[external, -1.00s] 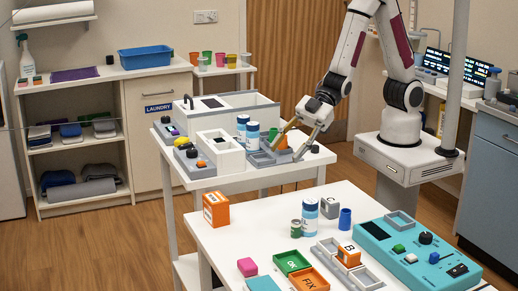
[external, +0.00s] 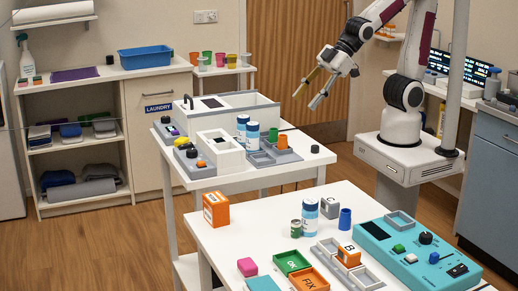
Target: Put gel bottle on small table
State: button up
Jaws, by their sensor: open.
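My gripper (external: 306,102) is open and empty, in the air above the back white table (external: 330,156). Two white bottles with blue bands, a front one (external: 253,138) and one behind it (external: 242,127), stand upright on that table, left of and below my gripper. A similar blue-and-white bottle (external: 310,212) stands upright on the front white table (external: 205,237). I cannot read the labels, so I cannot tell which is the gel bottle. None touches my gripper.
Beside the back bottles are a grey tray (external: 262,159), an orange cup (external: 282,141) and a white box unit (external: 219,152). The front table holds an orange box (external: 216,209), a green can (external: 296,228), a blue cup (external: 345,218) and a teal panel (external: 400,262).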

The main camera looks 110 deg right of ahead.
jog(key=s+r+m+g, duration=0.2)
jog(key=s+r, duration=0.1)
jog(key=s, duration=1.3)
jog(key=shift+s+d+g, duration=0.25)
jog(key=shift+d+g, duration=0.05)
jog(key=shift+g, duration=0.1)
jog(key=shift+o, duration=0.6)
jog(key=shift+w, duration=0.1)
jog(key=w+a+f+n+t+y, duration=0.1)
jog(key=w+a+f, duration=0.15)
jog(key=w, duration=0.55)
jog(key=w+a+f+n+t, duration=0.1)
jog(key=w+f+n+t, duration=0.15)
jog(key=w, duration=0.55)
jog(key=w+a+f+n+t+y, duration=0.1)
jog(key=w+a+f, duration=0.15)
jog(key=w, duration=0.55)
jog(key=w+a+f+n+y, duration=0.1)
jog(key=a+f+n+y, duration=0.3)
jog(key=a+f+y, duration=0.4)
jog(key=shift+w+a+f+y, duration=0.25)
jog(key=shift+a+f, duration=2.4)
jog(key=shift+a, duration=1.85)
